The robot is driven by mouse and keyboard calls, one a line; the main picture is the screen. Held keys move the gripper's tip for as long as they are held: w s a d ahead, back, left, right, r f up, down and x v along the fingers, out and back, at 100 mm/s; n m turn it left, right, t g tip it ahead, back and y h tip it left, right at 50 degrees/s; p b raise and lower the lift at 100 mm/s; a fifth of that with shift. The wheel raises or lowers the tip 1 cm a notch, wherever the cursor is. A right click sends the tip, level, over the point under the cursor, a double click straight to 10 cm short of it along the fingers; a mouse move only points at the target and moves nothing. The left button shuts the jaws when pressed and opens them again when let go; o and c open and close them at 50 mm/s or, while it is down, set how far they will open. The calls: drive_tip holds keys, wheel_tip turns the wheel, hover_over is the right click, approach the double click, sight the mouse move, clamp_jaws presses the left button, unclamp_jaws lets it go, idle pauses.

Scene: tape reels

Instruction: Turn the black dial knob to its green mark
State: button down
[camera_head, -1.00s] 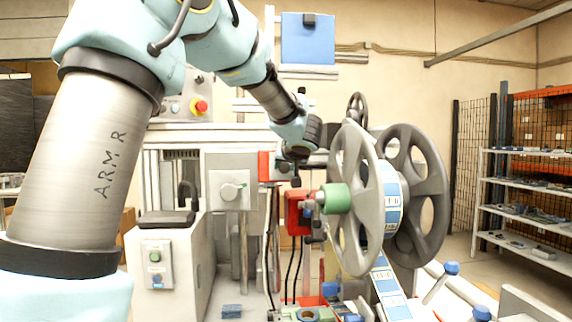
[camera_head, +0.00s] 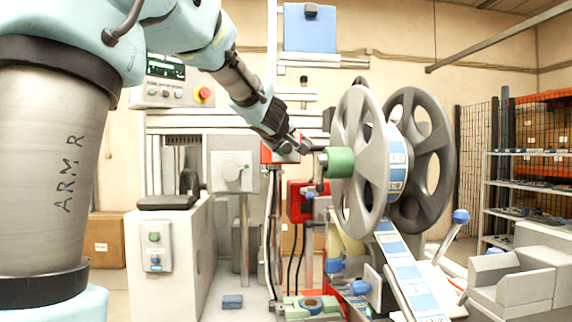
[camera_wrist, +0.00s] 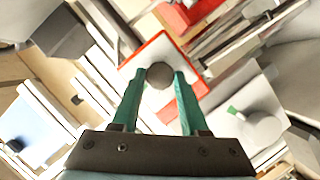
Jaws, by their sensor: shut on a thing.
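The dark round dial knob (camera_wrist: 159,74) shows between my two green fingertips in the wrist view, in front of a pale panel with a red border (camera_wrist: 148,48). My gripper (camera_wrist: 160,82) is shut on the knob, a finger on each side of it. In the head view my gripper (camera_head: 293,148) is at the red-edged panel (camera_head: 266,152), left of the green hub; it hides the knob there. I cannot make out a green mark beside this knob, nor which way the knob points.
A large grey reel (camera_head: 355,112) with a green hub (camera_head: 340,162) stands close on the right. A red box (camera_head: 298,202) hangs below. A control panel (camera_head: 172,92) stands behind my arm.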

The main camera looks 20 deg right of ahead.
drive_tip(key=n+b, duration=0.1)
drive_tip(key=b, duration=0.3)
drive_tip(key=f+n+h+b, duration=0.1)
drive_tip(key=n+b, duration=0.1)
drive_tip(key=b, duration=0.1)
drive_tip(key=shift+a+h+b, duration=0.1)
drive_tip(key=shift+h+b, duration=0.2)
drive_tip(key=shift+b, duration=0.1)
drive_tip(key=n+b, duration=0.1)
drive_tip(key=b, duration=0.2)
drive_tip(key=shift+r+n+t+h, duration=0.1)
drive_tip(key=shift+n+t+h, duration=0.2)
drive_tip(key=shift+h, duration=0.1)
drive_tip(key=shift+r+b, duration=0.15)
drive_tip(key=shift+b, duration=0.2)
drive_tip(key=shift+c, duration=2.1)
unclamp_jaws()
